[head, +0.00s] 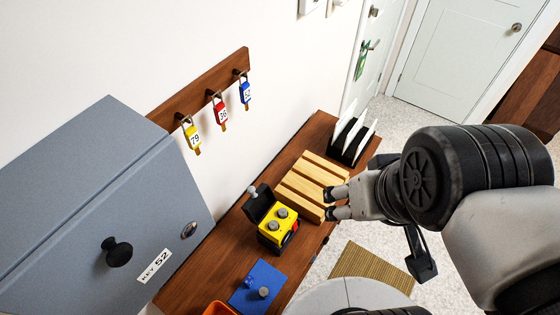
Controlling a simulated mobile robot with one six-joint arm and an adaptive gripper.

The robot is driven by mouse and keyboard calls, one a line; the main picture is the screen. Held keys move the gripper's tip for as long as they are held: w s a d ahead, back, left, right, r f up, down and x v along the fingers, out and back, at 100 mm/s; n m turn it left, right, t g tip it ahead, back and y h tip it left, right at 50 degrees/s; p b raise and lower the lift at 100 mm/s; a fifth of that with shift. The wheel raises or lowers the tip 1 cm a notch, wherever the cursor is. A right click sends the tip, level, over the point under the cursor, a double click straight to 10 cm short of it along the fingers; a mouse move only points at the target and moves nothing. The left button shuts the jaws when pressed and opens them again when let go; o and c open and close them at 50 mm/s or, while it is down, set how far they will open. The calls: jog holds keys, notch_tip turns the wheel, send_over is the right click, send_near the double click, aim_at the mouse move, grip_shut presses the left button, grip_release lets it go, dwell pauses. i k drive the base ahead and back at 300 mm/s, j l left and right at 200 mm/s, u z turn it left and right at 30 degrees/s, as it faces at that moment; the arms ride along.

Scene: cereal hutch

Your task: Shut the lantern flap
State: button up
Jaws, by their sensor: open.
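The lantern (276,231) is a small yellow and black box with a red part on its side, standing on the brown wooden shelf top. Two round grey ends show in its yellow top. Its black flap (259,202), with a small grey knob, stands raised at the back left of the box, so the top is uncovered. My gripper (329,204) is open and empty, to the right of the lantern and apart from it, by the right end of the slatted wooden rack. Its fingers point left.
The slatted rack (308,180) and a black holder with white plates (350,138) stand behind. A blue plate with a grey knob (256,284) and an orange container (218,309) are in front. A grey key cabinet (120,200) fills the left. Tagged padlocks (221,113) hang above.

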aim_at(261, 198)
jog(key=l+u, duration=0.15)
jog(key=u, duration=0.25)
jog(key=l+u, duration=0.1)
jog(key=u, duration=0.25)
jog(key=l+u, duration=0.15)
jog(key=u, duration=0.25)
